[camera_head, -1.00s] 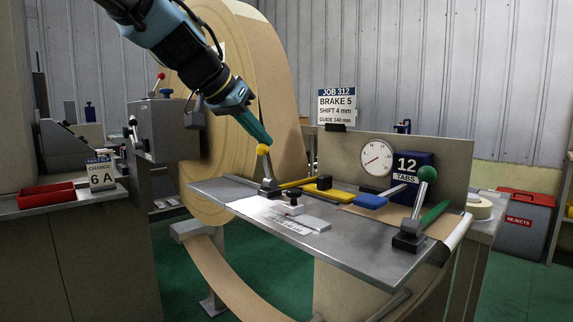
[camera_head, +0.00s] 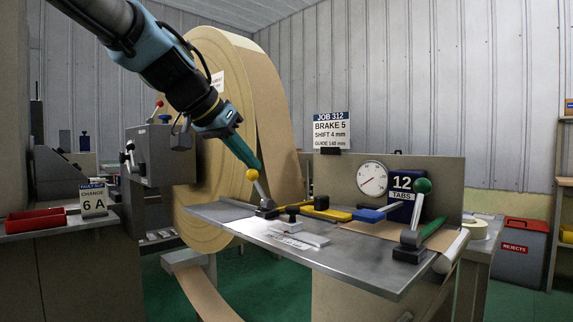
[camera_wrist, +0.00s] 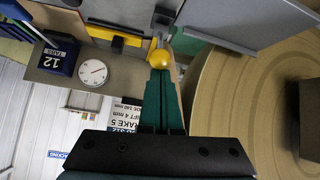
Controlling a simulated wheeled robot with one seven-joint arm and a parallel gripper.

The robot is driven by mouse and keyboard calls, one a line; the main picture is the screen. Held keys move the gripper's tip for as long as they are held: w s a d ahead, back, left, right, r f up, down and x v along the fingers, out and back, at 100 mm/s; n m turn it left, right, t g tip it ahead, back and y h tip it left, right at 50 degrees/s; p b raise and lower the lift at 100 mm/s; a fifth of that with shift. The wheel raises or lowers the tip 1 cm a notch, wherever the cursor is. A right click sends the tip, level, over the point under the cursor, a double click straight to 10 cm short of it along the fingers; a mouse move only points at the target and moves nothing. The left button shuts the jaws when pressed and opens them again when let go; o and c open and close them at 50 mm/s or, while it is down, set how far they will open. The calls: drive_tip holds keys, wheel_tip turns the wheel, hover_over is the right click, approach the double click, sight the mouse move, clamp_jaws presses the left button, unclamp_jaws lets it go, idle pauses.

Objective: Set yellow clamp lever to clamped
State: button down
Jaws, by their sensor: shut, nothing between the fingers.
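The yellow clamp lever has a yellow ball knob (camera_head: 252,174) on a grey rod, rising from a dark base (camera_head: 266,208) on the left part of the metal table (camera_head: 330,262). The rod leans left in the head view. My gripper (camera_head: 257,166), with its green fingers shut and empty, reaches down from the upper left. Its tips are at the knob, seemingly touching it. In the wrist view the yellow knob (camera_wrist: 160,58) sits just past the closed fingertips (camera_wrist: 160,72).
A green-knobbed lever (camera_head: 423,186) stands at the table's right. Yellow (camera_head: 328,213) and blue (camera_head: 368,215) blocks and a white sliding piece (camera_head: 298,238) lie between. The large paper roll (camera_head: 215,120) stands close behind my gripper. A dial (camera_head: 371,179) is on the back panel.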

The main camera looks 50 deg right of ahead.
drive_tip(key=shift+w+a+f, duration=0.1)
drive_tip(key=shift+a+f, duration=0.15)
drive_tip(key=shift+f, duration=0.2)
drive_tip(key=shift+w+d+r+p, duration=0.1)
drive_tip(key=shift+d+r+p, duration=0.1)
drive_tip(key=shift+r+p, duration=0.3)
drive_tip(key=v, duration=0.9)
drive_tip(key=shift+w+r+p, duration=0.2)
drive_tip(key=shift+r+p, duration=0.05)
drive_tip(key=shift+p, duration=0.05)
